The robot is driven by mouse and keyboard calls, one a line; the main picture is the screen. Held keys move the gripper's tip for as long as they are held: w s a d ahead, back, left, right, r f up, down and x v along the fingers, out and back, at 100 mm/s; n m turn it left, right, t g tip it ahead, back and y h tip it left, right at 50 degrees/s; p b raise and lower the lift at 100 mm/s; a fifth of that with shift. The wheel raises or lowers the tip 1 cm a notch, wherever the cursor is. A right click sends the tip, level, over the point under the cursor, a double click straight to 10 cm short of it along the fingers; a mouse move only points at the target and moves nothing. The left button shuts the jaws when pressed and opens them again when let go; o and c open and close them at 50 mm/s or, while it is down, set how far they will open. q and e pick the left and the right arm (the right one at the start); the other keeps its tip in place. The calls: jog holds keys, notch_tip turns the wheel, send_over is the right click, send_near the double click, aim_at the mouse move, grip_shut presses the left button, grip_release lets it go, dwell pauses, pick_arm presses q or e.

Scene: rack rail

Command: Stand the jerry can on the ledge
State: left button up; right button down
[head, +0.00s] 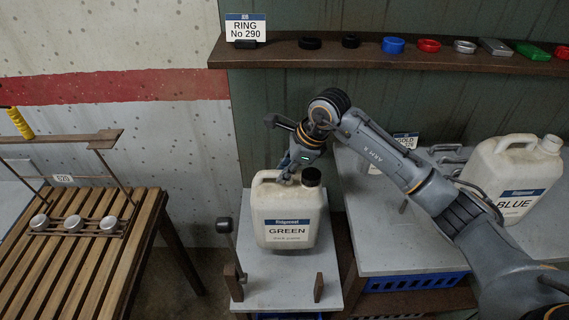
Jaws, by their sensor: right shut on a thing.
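A cream jerry can (289,218) with a black cap and a label reading GREEN stands upright in view over a narrow grey ledge (265,280). I cannot tell whether its base touches the ledge or hangs just above it. My right gripper (289,176) is shut on the can's top handle, partly hiding it. A second cream jerry can (509,175), labelled BLUE, stands on the grey surface at the right, partly behind my right arm. My left gripper is not in view.
A black-knobbed lever (226,238) and a short brown post (318,287) stand at the ledge's front. A slatted table (80,255) is at left. A brown shelf (400,57) with several rings and blocks runs along the back wall.

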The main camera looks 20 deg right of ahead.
aim_at(284, 186)
jog(key=shift+a+f+b, duration=0.1)
jog(key=shift+f+b, duration=0.45)
jog(key=shift+f, duration=0.2)
notch_tip(284, 186, down, 3)
jog(key=shift+r+b, duration=0.2)
jog(key=shift+b, duration=0.5)
jog(key=shift+f+b, duration=0.45)
jog(key=shift+f, duration=0.35)
jog(key=shift+f+b, duration=0.6)
jog(key=shift+f, duration=0.6)
jog(key=shift+f+b, duration=0.55)
jog(key=shift+f, duration=0.05)
